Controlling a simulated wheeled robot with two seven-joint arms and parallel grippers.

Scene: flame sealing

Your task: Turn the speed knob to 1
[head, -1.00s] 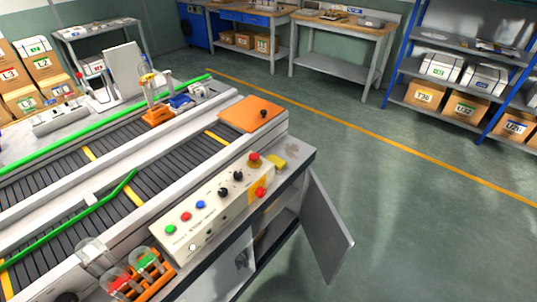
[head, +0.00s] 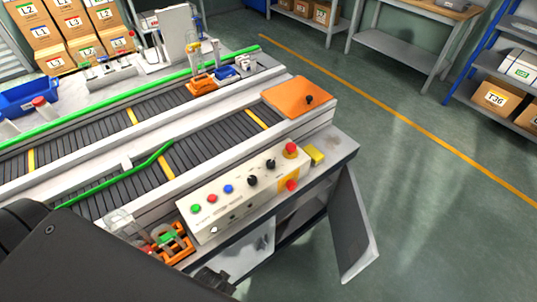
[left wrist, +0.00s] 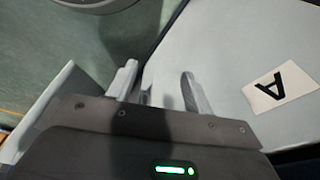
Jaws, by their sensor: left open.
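The control panel (head: 238,198) is a cream box on the front edge of the conveyor line in the head view. It has two black knobs, a left one (head: 252,180) and a right one (head: 271,165). Their labels are too small to read, so I cannot tell which is the speed knob or its setting. My left arm comes in at the lower left, and my left gripper (head: 213,280) is below the panel, apart from it. In the left wrist view its two fingers (left wrist: 158,88) are apart with nothing between them. My right gripper is not in view.
Green, red and blue buttons line the panel's left part. An orange rack (head: 174,244) with glassware is left of the panel. An open cabinet door (head: 355,225) hangs at the right, beside clear floor.

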